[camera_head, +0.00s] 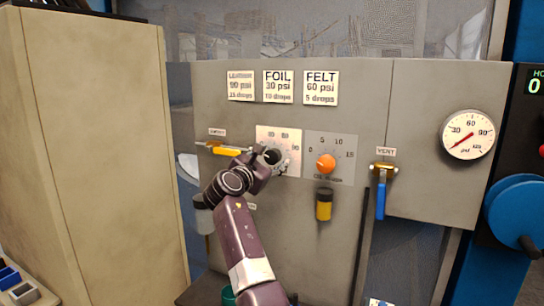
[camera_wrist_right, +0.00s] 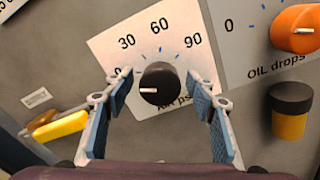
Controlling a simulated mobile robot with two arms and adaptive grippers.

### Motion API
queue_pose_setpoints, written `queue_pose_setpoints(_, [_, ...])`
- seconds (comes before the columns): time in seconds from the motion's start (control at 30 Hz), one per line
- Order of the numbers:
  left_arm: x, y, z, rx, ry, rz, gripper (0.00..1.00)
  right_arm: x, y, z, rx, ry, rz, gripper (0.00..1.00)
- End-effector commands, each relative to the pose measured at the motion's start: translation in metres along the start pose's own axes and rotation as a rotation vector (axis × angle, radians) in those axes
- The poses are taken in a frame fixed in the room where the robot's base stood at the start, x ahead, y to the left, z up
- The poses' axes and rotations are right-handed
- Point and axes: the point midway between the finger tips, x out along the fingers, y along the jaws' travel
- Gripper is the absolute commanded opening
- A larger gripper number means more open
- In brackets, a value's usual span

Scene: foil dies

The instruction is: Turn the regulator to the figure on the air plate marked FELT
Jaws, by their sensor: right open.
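The regulator is a round black knob (camera_wrist_right: 158,84) on a white dial plate (camera_wrist_right: 112,47) marked 30, 60 and 90. Its white pointer mark points left, near the low end of the scale. My right gripper (camera_wrist_right: 160,95) is open, with one blue-padded finger on each side of the knob and visible gaps to it. In the head view the right gripper (camera_head: 270,157) covers most of the knob. The FELT air plate (camera_head: 321,88) reads 60 psi, 5 drops. The pressure gauge (camera_head: 468,135) has its red needle at lower left, below 30. My left gripper is out of view.
The orange oil knob (camera_head: 326,163) is close to the right of the regulator, above a yellow oil cup (camera_head: 323,205). A yellow-handled valve (camera_head: 226,150) is at its left. A blue vent handle (camera_head: 381,197) hangs further right. The FOIL plate (camera_head: 278,87) is beside FELT.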

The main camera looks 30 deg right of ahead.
Motion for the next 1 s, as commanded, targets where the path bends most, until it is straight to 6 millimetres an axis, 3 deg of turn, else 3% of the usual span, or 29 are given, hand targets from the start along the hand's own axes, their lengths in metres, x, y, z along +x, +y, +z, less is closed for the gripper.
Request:
queue_pose_setpoints(0.17, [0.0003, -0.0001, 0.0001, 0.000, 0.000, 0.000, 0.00, 0.0001, -0.0002, -0.0001, 0.000, 0.000, 0.000, 0.52])
queue_pose_setpoints(0.53, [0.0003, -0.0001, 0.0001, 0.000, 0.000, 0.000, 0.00, -0.0002, -0.0001, 0.0000, 0.000, 0.000, 0.000, 0.11])
queue_pose_setpoints(1.0, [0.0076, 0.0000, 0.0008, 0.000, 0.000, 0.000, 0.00, 0.0002, -0.0009, -0.0011, 0.112, -0.004, 0.002, 0.09])
